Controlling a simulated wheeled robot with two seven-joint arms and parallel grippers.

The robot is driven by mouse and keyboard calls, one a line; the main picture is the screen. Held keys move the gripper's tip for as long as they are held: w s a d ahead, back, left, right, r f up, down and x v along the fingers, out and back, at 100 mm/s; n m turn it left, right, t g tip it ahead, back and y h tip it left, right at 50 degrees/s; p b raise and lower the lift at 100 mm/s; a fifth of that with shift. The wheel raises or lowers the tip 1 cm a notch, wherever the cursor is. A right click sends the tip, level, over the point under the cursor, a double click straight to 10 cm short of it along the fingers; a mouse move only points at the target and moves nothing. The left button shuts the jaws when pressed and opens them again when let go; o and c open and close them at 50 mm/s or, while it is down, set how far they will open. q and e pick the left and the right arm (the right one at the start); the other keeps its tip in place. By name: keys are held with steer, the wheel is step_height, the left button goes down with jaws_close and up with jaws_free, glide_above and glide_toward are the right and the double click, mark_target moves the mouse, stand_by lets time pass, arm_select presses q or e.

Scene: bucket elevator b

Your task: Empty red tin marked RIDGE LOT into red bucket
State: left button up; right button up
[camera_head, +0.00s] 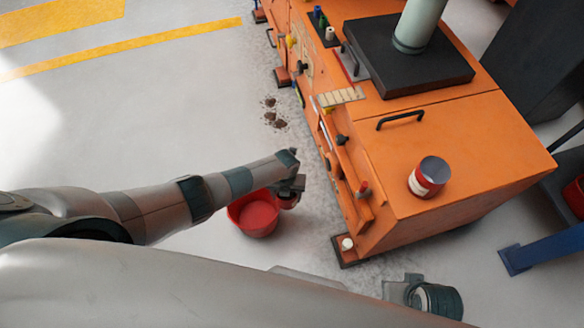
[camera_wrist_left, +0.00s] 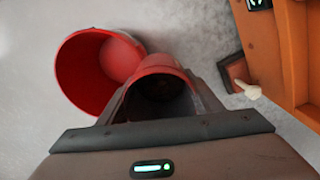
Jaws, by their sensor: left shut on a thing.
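A red tin (camera_wrist_left: 160,75) is between the fingers of my left gripper (camera_head: 291,186), which is shut on it. In the left wrist view its inside is dark; I cannot make out its contents or any marking. In the head view the gripper partly covers this tin (camera_head: 288,202). The red bucket (camera_head: 236,219) stands on the floor, with the tin at its right rim. It also shows in the left wrist view (camera_wrist_left: 75,75), partly behind the tin, with no contents visible in the part that shows. My right gripper's fingers are not seen.
An orange machine (camera_head: 450,140) stands just right of the bucket, with knobs along its side. Another red tin (camera_head: 431,178) with a pale label stands on its top. Dark crumbs (camera_head: 273,118) lie on the floor beyond. The floor at left is clear. A blue frame (camera_head: 540,245) is at right.

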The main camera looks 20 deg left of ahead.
mark_target(287, 205)
arm_select(q)
steer(key=shift+s+d+f+n, duration=0.25)
steer(key=shift+s+f+n, duration=0.1)
steer(key=shift+s+f, duration=0.25)
steer(key=shift+s+d+f+n, duration=0.25)
steer(key=shift+s+f+n, duration=0.1)
steer(key=shift+s+f, duration=0.25)
steer(key=shift+w, duration=0.1)
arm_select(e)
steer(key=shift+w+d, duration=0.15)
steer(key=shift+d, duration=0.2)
arm_select(q)
steer(key=shift+a+r+h, duration=0.1)
steer(key=shift+a+h, duration=0.05)
steer(key=shift+h, duration=0.15)
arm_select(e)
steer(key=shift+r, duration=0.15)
